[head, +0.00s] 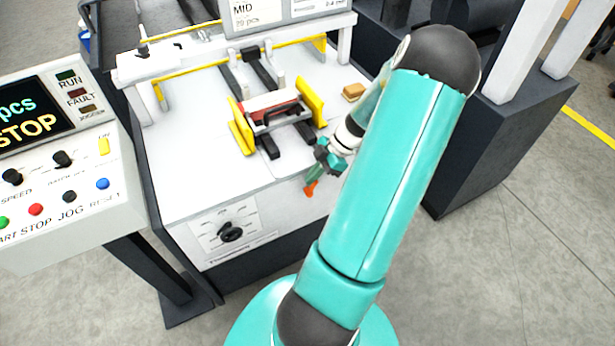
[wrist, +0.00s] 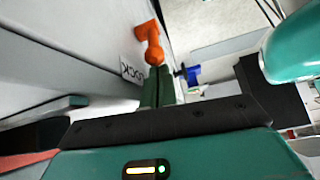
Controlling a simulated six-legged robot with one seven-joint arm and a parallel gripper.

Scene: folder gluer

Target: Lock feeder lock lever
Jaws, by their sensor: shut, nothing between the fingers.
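The feeder lock lever is a small orange handle (head: 310,188) at the right end of the white feeder's front face. In the wrist view the orange lever (wrist: 150,40) has a round hub and a bent arm, beside a label reading LOCK (wrist: 131,71). My gripper (head: 319,173) is at the lever, just above it in the head view. In the wrist view my gripper's green fingers (wrist: 158,78) are together and empty, with their tips right at the lever's hub. I cannot tell whether they touch it.
The white feeder table (head: 195,185) bears yellow side guides (head: 240,128), a red-and-white stack (head: 270,103) and a small tan block (head: 354,91). A rotary knob (head: 230,232) is on its front. A control panel (head: 60,165) stands at the left. Grey floor is free at the right.

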